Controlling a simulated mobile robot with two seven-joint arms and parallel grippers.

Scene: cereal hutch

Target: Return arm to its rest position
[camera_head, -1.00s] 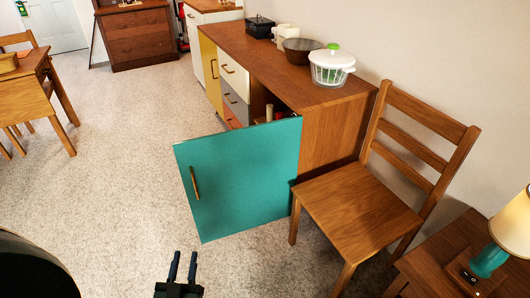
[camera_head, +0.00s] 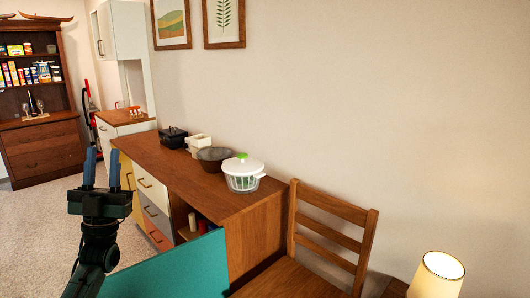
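My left gripper (camera_head: 102,152) is raised at the left of the head view, with its arm coming up from below. Its two blue-grey fingers point up and stand apart with nothing between them. My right gripper is out of view.
The sideboard's teal door (camera_head: 178,272) stands open at the bottom, near my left arm. The wooden sideboard (camera_head: 158,161) carries a salad spinner (camera_head: 242,176), a dark bowl (camera_head: 214,158), and other containers. A chair (camera_head: 335,215) and a lamp (camera_head: 437,277) stand right. Carpet (camera_head: 35,225) is clear at left.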

